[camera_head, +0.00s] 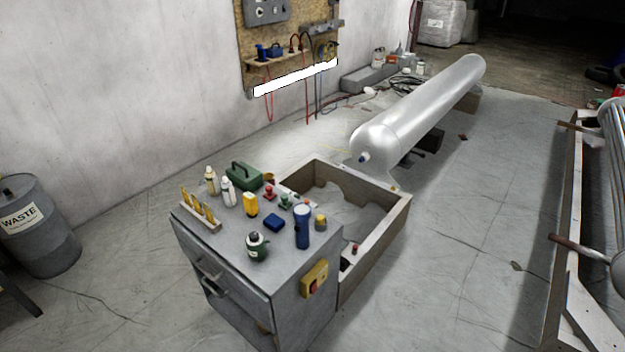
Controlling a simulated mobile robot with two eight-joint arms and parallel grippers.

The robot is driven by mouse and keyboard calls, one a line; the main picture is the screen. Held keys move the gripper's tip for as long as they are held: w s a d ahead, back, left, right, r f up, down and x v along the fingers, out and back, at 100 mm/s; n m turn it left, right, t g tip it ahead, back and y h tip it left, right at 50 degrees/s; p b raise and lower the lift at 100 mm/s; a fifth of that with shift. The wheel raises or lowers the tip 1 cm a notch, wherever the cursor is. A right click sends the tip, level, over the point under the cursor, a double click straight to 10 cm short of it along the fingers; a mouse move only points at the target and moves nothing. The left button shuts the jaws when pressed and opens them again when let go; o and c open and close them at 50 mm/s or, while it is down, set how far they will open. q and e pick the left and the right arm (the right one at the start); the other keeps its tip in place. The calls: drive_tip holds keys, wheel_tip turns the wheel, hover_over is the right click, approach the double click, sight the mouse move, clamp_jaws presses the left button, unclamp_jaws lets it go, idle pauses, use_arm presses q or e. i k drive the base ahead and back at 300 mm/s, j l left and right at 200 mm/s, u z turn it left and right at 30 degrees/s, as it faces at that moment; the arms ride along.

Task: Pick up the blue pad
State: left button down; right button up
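A small dark blue pad (274,222) lies flat on the grey top of a workbench cabinet (232,254). A blue upright cylinder (302,227) stands to its right, a yellow bottle (250,205) to its left, and a dark green and white jar (257,246) in front of it. A red-topped item (269,192) and a green one (285,201) stand just behind it. Neither of my grippers shows in the head view.
An open wooden box (374,240) joins the cabinet's right side. A waste drum (38,226) stands at the left. A long silver tank (425,105) lies behind, and a frame (556,270) stands at the right. The floor between box and frame is clear.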

sight(272, 221)
drive_tip(key=i+l+z, duration=0.15)
drive_tip(key=i, duration=0.45)
drive_tip(key=i+l+z, duration=0.15)
drive_tip(key=i, duration=0.45)
